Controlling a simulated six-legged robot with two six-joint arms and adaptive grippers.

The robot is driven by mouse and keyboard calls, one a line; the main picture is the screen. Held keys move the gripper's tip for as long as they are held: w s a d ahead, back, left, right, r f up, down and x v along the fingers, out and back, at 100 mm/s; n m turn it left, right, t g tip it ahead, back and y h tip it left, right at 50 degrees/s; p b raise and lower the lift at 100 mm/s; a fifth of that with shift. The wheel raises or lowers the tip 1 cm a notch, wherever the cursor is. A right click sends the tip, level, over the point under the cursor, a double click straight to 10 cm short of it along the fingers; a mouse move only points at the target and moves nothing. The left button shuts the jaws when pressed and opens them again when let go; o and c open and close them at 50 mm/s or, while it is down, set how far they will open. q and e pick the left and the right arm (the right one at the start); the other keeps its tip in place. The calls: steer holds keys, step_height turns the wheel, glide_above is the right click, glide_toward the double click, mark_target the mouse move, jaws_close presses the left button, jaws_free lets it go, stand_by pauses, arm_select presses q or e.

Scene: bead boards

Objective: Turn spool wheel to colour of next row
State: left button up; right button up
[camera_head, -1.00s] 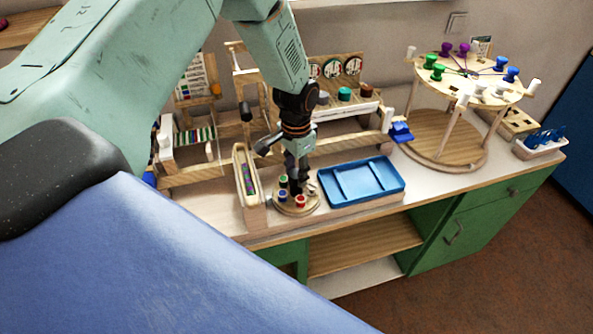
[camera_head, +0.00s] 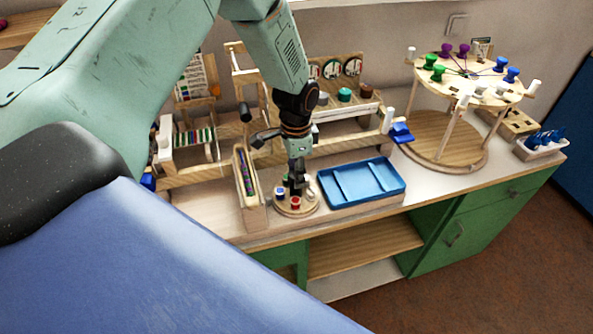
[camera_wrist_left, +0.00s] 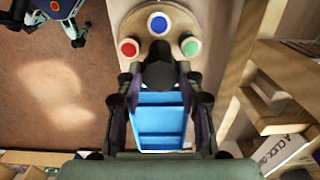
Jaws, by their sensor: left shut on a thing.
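The spool wheel (camera_head: 296,211) is a small round wooden disc near the front of the bench, left of the blue tray. In the head view a blue spool (camera_head: 279,191) stands at its left and a red spool (camera_head: 295,202) at its front. The wrist view shows red (camera_wrist_left: 128,48), blue (camera_wrist_left: 158,23) and green (camera_wrist_left: 190,46) spool tops around the disc. My left gripper (camera_head: 297,186) points down over the wheel's middle, shut on a dark central knob (camera_wrist_left: 160,72). The gripper hides part of the wheel. My right gripper is not in view.
The blue tray (camera_head: 327,198) sits right beside the wheel. A narrow wooden bead holder (camera_head: 253,212) stands close on the left. A loom-like wooden frame is behind. A round stand (camera_head: 457,160) with coloured pegs is at the right.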

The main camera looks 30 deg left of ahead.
arm_select(q)
steer(key=o, duration=1.2)
steer(key=shift+c, duration=0.2)
steer(key=shift+r, duration=0.25)
step_height(320, 180, up, 12)
steer(key=shift+f, duration=0.2)
steer(key=shift+f, duration=0.1)
